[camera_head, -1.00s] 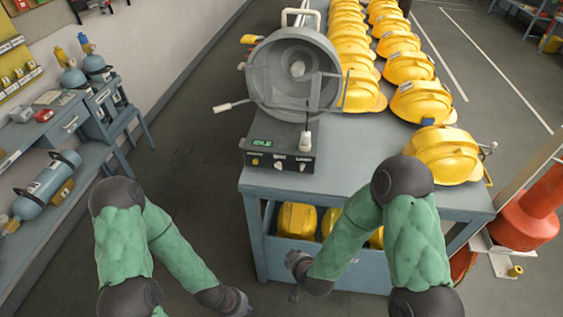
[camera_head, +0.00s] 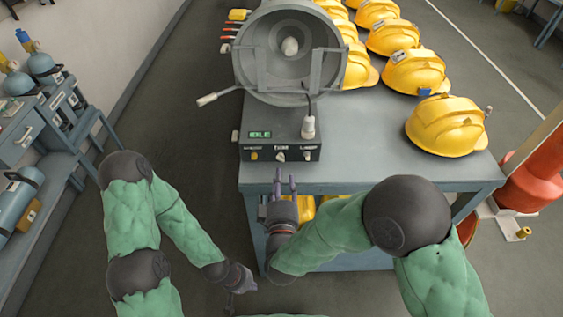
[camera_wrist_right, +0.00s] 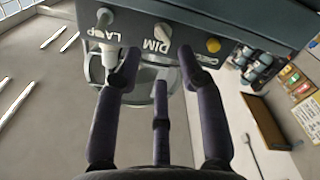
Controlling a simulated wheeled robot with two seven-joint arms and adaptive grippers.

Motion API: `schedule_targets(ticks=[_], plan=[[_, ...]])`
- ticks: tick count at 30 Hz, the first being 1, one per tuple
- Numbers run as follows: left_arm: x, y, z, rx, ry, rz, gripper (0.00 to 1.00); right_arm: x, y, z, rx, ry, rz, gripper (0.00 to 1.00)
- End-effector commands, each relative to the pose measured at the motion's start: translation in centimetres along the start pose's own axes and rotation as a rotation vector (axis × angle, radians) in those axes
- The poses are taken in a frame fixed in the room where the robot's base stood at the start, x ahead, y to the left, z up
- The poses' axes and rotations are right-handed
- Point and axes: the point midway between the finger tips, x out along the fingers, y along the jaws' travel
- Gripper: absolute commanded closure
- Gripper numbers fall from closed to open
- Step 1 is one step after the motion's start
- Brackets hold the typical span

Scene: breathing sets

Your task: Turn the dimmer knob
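The dimmer knob (camera_head: 281,156) is a small pale knob in the middle of the dark control box's front (camera_head: 265,140). In the right wrist view the knob (camera_wrist_right: 162,34) sits beside the letters "DIM". My right gripper (camera_head: 285,180) is just in front of and below the box, fingers pointing at it. In the wrist view its dark fingers (camera_wrist_right: 157,68) are spread and empty, with the knob beyond the gap between them. Contact with the knob is not visible. My left gripper (camera_head: 234,292) hangs low left of the bench; its fingers are too unclear to judge.
A yellow button (camera_head: 254,157) and a lamp control (camera_wrist_right: 105,18) flank the knob. Yellow helmets (camera_head: 447,127) fill the bench's right side. The floor left of the bench is clear.

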Motion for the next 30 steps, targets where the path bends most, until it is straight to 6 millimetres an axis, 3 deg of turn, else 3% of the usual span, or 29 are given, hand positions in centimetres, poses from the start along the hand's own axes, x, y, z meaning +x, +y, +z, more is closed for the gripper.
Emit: schedule_targets(ticks=[6, 12, 25, 30], plan=[[1.1, -0.4, -0.1, 0.000, 0.000, 0.000, 1.00, 4.0, -0.1, 0.2, 0.003, -0.002, 0.001, 0.60], [1.5, -0.5, -0.1, 0.000, 0.001, 0.000, 1.00, 6.4, -0.1, 0.1, 0.001, -0.001, -0.001, 0.60], [1.6, -0.6, -0.1, 0.000, 0.001, 0.000, 1.00, 7.3, -0.1, 0.0, 0.001, 0.000, -0.003, 0.60], [1.6, -0.6, -0.1, 0.000, 0.001, 0.000, 1.00, 7.3, -0.1, 0.0, 0.001, 0.000, -0.003, 1.00]])
